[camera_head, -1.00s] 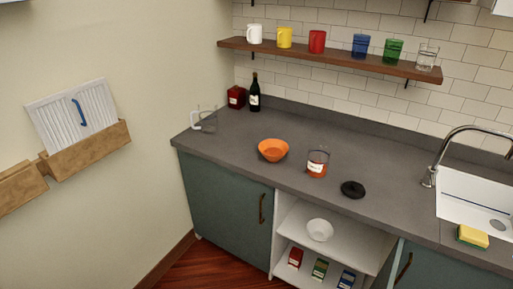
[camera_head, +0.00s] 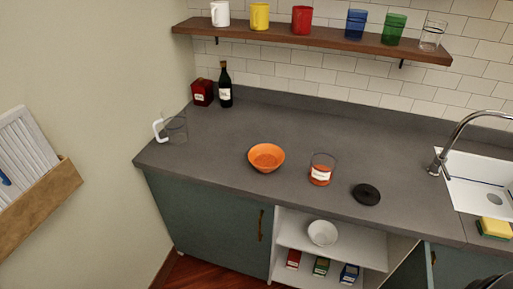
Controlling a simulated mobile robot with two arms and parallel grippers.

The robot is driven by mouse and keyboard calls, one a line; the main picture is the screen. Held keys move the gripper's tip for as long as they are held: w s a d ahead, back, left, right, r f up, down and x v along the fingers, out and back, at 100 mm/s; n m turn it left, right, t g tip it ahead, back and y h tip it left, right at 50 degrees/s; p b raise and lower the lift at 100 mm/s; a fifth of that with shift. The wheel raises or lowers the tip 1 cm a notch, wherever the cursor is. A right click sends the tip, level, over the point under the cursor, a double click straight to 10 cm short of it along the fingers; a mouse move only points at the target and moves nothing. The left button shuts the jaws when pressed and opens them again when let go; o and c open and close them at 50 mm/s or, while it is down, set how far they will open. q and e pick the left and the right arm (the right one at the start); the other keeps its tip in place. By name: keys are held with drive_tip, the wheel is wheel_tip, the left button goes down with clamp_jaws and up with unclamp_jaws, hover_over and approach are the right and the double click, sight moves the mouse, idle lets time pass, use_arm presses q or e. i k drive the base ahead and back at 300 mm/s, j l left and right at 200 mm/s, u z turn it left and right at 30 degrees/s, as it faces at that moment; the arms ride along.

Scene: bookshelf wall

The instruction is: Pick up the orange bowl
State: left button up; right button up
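The orange bowl (camera_head: 266,158) sits upright on the grey countertop (camera_head: 225,180), left of a glass jar with orange contents and a white label (camera_head: 321,170). The bowl looks empty, and nothing touches it. Neither of my grippers can be made out in the head view. A small dark shape shows at the bottom right corner, and I cannot tell what it is.
A black lid (camera_head: 366,194) lies right of the jar. A glass pitcher (camera_head: 175,128), red canister (camera_head: 203,92) and dark bottle (camera_head: 225,86) stand at left. Mugs line the wall shelf (camera_head: 320,37). A sink (camera_head: 482,178) and sponge (camera_head: 494,228) are right. Counter before the bowl is clear.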

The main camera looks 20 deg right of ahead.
sight(265, 158)
drive_tip(key=i+l, duration=0.6)
drive_tip(key=i, duration=0.15)
drive_tip(key=l+z, duration=0.1)
drive_tip(key=l, duration=0.5)
